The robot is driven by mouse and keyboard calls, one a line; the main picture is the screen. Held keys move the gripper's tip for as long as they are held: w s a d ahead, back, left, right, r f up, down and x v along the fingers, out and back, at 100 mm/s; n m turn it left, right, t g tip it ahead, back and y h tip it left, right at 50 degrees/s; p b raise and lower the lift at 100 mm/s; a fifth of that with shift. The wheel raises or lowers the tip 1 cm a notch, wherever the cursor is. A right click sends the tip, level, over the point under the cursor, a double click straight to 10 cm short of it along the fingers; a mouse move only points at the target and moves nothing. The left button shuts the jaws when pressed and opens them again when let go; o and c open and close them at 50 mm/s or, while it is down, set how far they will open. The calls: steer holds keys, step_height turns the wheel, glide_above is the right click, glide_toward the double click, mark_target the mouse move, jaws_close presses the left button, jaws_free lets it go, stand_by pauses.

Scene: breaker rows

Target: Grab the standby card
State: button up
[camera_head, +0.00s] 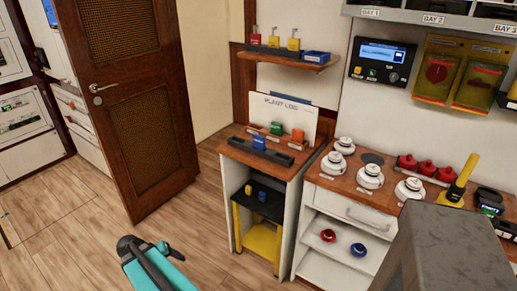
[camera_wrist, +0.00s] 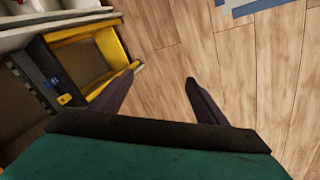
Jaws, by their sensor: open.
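No card can be read as the standby card. Small upright coloured pieces stand on the wooden cabinet top in the head view: a green one (camera_head: 276,128) and an orange one (camera_head: 298,135), with a blue one (camera_head: 259,142) in a dark rack (camera_head: 262,153). Their labels are too small to read. My gripper (camera_head: 150,248) is at the lower left of the head view, over the floor, left of and apart from the cabinet. In the wrist view my gripper (camera_wrist: 163,76) has its fingers spread, with only bare floor between them.
A white board (camera_head: 283,112) leans behind the coloured pieces. Below, a dark shelf (camera_head: 262,203) holds small blue items above a yellow frame (camera_head: 261,242). A counter with white knobs (camera_head: 370,174) stands to the right. A brown door (camera_head: 132,100) stands open; the floor (camera_head: 85,225) is clear.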

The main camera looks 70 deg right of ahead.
steer(key=s+d+r+m+h+b, duration=0.1)
steer(key=s+d+r+m+h, duration=0.25)
steer(key=d+r, duration=0.95)
steer(key=s+d+r+m+h+b, duration=0.25)
steer(key=d+r+m, duration=0.25)
steer(key=d+r, duration=0.85)
steer(key=s+d+r+m+g+h, duration=0.2)
steer(key=s+d+r+m, duration=0.2)
steer(key=s+d+r, duration=0.4)
step_height(320, 180, up, 2)
steer(key=shift+s+d+r, duration=0.1)
steer(key=shift+s+d, duration=0.2)
steer(key=shift+d, duration=0.25)
steer(key=p, duration=0.1)
glide_toward(259, 144)
steer(key=shift+d+r, duration=0.15)
steer(key=shift+d, duration=1.2)
